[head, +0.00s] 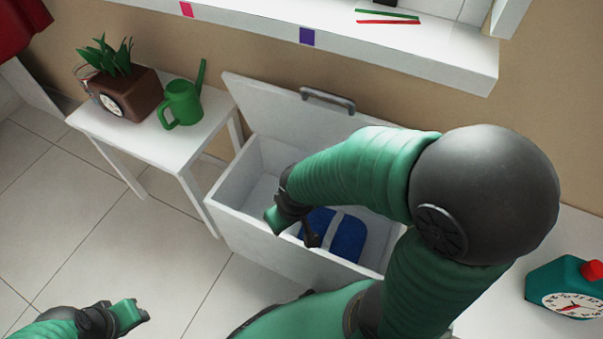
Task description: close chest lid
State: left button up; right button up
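The white chest (262,247) stands open in the middle of the head view. Its white lid (265,105) is raised at the back and has a grey bar handle (328,100) near its upper edge. My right arm reaches across the chest and hides part of the lid and the interior. My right gripper (294,229) is over the chest opening, below the lid in the picture, with its fingers apart and nothing between them. My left gripper (138,314) is at the lower left, in front of the chest and away from it; its finger gap is not clear.
A blue item with a grey band (334,236) lies inside the chest. A white side table (150,145) at the left holds a potted plant (125,90) and a green watering can (182,103). A windowsill (400,58) juts out above the lid. A teal clock (565,290) stands at right.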

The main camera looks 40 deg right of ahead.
aim_at(303, 122)
jog(key=z, duration=1.4)
